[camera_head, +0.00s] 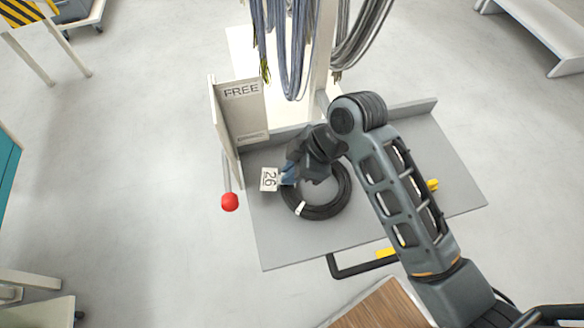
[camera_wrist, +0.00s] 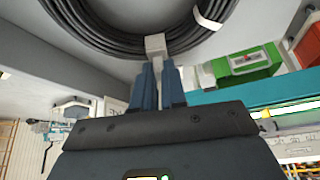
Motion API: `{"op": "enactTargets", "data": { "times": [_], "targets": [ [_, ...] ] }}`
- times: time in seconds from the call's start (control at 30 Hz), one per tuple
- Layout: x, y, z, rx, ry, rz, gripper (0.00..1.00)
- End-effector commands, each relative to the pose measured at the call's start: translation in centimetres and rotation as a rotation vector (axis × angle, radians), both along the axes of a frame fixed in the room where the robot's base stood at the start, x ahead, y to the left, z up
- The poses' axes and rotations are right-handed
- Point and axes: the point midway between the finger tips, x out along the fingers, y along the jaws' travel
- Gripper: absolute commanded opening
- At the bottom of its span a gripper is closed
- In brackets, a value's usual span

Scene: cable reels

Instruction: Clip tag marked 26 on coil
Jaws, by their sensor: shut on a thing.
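A white tag marked 26 (camera_head: 269,179) is at the tips of my gripper (camera_head: 287,175), which is shut on it. In the wrist view, the two blue fingers of my gripper (camera_wrist: 158,68) pinch a small pale block, part of the tag (camera_wrist: 155,46). The black coil (camera_head: 335,207) lies flat on the grey tray, partly hidden by my gripper. In the wrist view the tag overlaps the outer edge of the coil (camera_wrist: 110,38); I cannot tell whether they touch. The coil carries a white band (camera_head: 300,208).
An upright panel marked FREE (camera_head: 241,92) stands at the left of the grey tray (camera_head: 285,250). A red ball knob (camera_head: 229,202) sticks out beside it. Blue and grey cables (camera_head: 290,50) hang from a post behind. The tray's front left is bare.

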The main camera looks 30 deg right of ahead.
Motion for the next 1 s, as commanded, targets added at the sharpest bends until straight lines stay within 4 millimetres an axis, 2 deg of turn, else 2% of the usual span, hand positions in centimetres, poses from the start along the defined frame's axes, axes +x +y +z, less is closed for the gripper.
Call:
{"op": "enactTargets", "data": {
  "times": [0.77, 0.8, 1.0],
  "targets": [
    [0.01, 0.04, -0.56, 0.001, -0.001, 0.0, 0.0],
    [0.02, 0.03, -0.59, 0.001, -0.001, 0.0, 0.14],
    [0.02, 0.02, -0.59, 0.001, -0.001, 0.0, 0.33]
  ]
}}
